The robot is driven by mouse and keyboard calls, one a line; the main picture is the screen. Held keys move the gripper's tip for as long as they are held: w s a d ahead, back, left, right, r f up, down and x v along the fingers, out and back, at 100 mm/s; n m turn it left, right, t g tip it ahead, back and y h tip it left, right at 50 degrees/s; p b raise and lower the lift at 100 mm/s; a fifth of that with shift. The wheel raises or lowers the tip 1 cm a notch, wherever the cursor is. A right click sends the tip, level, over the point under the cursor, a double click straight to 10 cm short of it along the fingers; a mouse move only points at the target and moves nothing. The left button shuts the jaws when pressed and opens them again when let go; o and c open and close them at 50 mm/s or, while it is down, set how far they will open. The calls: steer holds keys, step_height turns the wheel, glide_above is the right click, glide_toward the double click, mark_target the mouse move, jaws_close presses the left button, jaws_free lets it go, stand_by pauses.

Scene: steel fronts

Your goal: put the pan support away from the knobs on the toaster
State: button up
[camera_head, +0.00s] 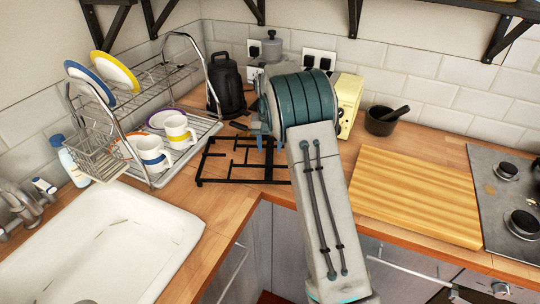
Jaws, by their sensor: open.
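The pan support (233,181), a black metal grid, lies flat on the wooden counter in the corner, right of the dish rack. Its right end is hidden behind my arm. The toaster (349,100) is pale yellow and stands against the tiled wall at the back. My gripper (260,132) shows only in part, at the far end of my arm, by the back edge of the pan support. It is open; its fingertips are mostly hidden. Whether it touches the grid cannot be told.
A black kettle (226,86) stands behind the pan support. A dish rack (150,75) with plates and mugs (153,153) is at left, above the white sink (100,245). A cutting board (418,197), a dark mortar (382,122) and the hob (510,205) are at right.

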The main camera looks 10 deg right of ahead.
mark_target(270, 156)
steer(key=s+r+t, duration=0.1)
steer(key=s+r, duration=0.8)
steer(key=r, duration=0.4)
steer(key=s+f+n+t, duration=0.1)
steer(key=s+n+t, duration=0.1)
steer(key=s, duration=2.6)
steer(key=shift+s+f+n, duration=0.2)
steer(key=shift+f+n, duration=0.15)
steer(key=shift+n, duration=0.05)
steer(key=shift+c, duration=1)
steer(key=shift+d, duration=0.1)
